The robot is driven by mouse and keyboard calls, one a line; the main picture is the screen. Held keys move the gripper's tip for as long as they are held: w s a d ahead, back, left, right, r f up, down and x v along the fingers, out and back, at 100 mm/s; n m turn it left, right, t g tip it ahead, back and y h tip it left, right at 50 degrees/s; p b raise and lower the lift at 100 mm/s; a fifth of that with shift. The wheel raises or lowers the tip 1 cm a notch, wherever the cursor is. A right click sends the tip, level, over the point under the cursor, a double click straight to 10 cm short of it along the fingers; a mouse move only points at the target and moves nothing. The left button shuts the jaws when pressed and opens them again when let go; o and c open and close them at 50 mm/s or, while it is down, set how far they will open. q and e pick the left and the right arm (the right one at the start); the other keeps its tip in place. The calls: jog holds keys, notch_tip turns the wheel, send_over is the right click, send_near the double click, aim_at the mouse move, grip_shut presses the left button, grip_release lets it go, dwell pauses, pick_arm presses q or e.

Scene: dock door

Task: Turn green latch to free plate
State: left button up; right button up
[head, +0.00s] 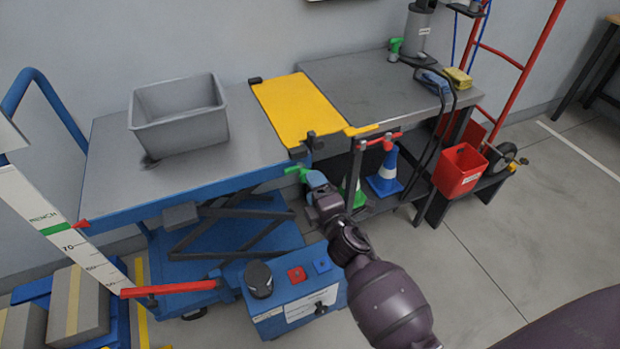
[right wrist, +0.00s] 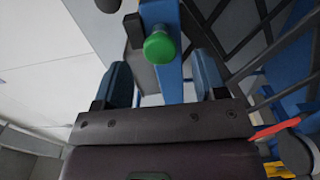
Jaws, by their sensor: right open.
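The green latch (head: 297,172) is at the right front end of the blue lift table's edge, below the corner of the yellow plate (head: 300,108). The plate bridges the lift table (head: 100,165) and the grey bench (head: 375,85). My right gripper (head: 308,180) is at the latch, partly covering it in the head view. In the right wrist view the latch's round green end (right wrist: 159,47) shows between the two blue fingers of my open right gripper (right wrist: 163,72); I cannot tell whether they touch it. My left gripper is in neither view.
A grey bin (head: 180,115) stands on the lift table. A red-handled lever (head: 378,140) is right of my gripper, with cones (head: 385,172) beneath the bench. A blue control box (head: 290,300) and a red bar (head: 170,289) are low in front.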

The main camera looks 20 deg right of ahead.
jog(key=s, duration=0.6)
jog(key=shift+s, duration=0.15)
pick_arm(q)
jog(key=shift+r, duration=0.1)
pick_arm(e)
jog(key=shift+d, duration=0.15)
pick_arm(q)
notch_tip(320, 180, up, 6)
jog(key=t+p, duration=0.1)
jog(key=p, duration=0.6)
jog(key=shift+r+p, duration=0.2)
jog(key=shift+p, duration=0.2)
pick_arm(e)
jog(key=s+d+f+m+g, duration=0.1)
jog(key=s+d+m+g, duration=0.2)
jog(key=s+m, duration=0.5)
jog(key=s+d+f+m+g, duration=0.1)
jog(key=s+d+m+g, duration=0.2)
jog(key=s+m, duration=0.6)
jog(key=s+g, duration=0.1)
jog(key=s, duration=0.8)
jog(key=shift+s+d+h, duration=0.25)
jog(key=shift+h, duration=0.05)
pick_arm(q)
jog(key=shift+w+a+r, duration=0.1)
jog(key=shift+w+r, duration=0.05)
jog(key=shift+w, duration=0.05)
